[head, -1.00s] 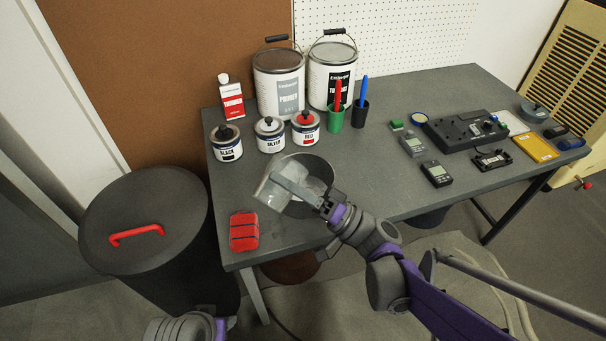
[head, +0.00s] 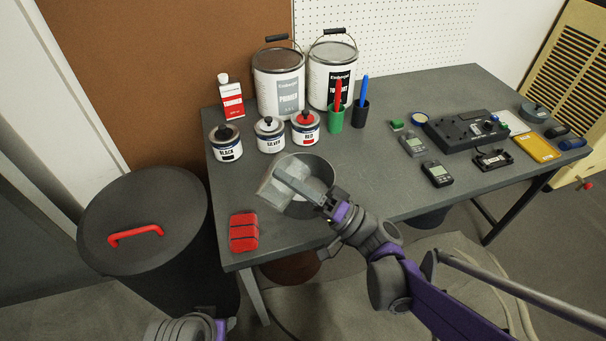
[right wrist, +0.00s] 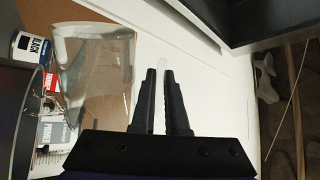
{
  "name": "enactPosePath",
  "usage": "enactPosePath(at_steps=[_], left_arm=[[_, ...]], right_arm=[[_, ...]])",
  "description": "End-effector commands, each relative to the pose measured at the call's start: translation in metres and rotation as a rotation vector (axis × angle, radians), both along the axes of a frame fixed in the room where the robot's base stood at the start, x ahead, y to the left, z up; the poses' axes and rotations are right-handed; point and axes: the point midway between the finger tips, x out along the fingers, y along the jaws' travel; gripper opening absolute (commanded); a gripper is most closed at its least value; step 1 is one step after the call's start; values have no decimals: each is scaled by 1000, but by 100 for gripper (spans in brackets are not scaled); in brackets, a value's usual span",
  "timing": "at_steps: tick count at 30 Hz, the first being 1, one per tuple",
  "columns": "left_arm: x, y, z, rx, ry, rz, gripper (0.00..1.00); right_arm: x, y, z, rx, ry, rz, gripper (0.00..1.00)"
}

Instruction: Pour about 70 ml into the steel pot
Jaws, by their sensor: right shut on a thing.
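The steel pot (head: 325,171) stands on the workbench near its front edge. My right gripper (head: 281,171) is shut on a clear beaker (head: 270,189) and holds it tilted over the left part of the pot. The beaker also shows in the right wrist view (right wrist: 95,75), left of the fingers (right wrist: 163,75), and looks clear. Whether liquid is leaving it, and how much is in the pot, I cannot tell. Of my left arm only a wrist part shows at the bottom edge of the head view; its fingers are out of view.
Black (head: 226,143), silver (head: 270,134) and red (head: 305,127) paint tins stand behind the pot. A red block (head: 243,232) lies at the front left corner. Meters (head: 438,174) and a dark device (head: 462,132) lie to the right. A lidded bin (head: 145,215) stands left of the bench.

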Motion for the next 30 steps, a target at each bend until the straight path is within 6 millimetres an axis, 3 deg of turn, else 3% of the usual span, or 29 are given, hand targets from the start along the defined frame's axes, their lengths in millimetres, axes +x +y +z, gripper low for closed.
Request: enactPosePath(at_steps=[17, 20, 24, 30], left_arm=[[0, 0, -3, 0, 1, 0, 50], [-2, 0, 12, 0, -4, 0, 50], [-1, 0, 7, 0, -2, 0, 50], [-3, 0, 20, 0, -6, 0, 50]], right_arm=[[2, -2, 0, 26, 31, 2, 0], [-6, 3, 6, -42, -74, -2, 0], [-15, 9, -14, -140, -224, -10, 0], [-20, 13, -11, -214, -325, -18, 0]])
